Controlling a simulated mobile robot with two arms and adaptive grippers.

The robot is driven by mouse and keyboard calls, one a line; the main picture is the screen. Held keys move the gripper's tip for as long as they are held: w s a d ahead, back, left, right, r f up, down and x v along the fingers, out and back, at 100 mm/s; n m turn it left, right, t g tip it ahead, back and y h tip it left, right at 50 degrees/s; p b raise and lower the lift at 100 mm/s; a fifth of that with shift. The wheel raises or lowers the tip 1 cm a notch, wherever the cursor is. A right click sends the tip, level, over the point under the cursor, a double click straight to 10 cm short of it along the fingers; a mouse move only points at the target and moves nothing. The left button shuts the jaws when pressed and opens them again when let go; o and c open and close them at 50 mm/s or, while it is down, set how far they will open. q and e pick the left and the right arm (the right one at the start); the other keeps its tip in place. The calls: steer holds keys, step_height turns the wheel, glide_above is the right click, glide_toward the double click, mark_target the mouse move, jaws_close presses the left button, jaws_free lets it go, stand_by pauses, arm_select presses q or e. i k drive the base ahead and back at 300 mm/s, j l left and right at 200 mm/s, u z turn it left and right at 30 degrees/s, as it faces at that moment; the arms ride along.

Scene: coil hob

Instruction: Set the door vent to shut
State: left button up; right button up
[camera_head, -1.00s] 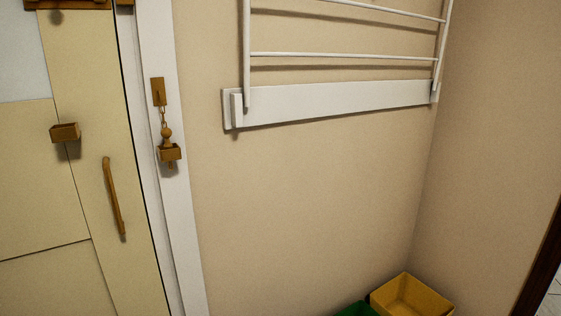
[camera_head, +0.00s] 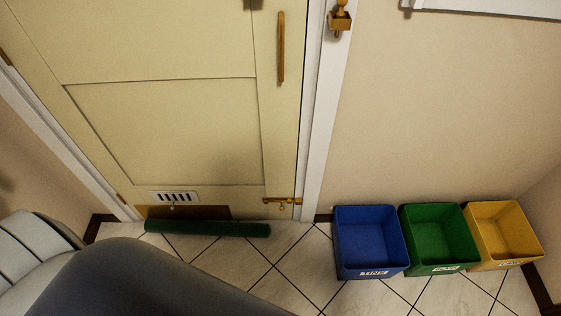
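The door vent (camera_head: 174,197) is a small white slotted plate low on the cream door (camera_head: 165,130), near its bottom left. Dark slots show in it, and a small knob or tab sits just below its middle. I cannot tell the vent's exact setting at this size. Neither of my grippers is in view. A grey rounded shape at the lower left hides part of the floor in front of the door.
A green draught roll (camera_head: 208,228) lies on the floor along the door's foot. A brass bolt (camera_head: 282,201) is at the door's lower right. Blue (camera_head: 372,271), green (camera_head: 436,258) and yellow (camera_head: 503,254) bins stand along the wall at right. Tiles between are clear.

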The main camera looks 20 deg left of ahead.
mark_target(173, 208)
steer(key=u, duration=1.9)
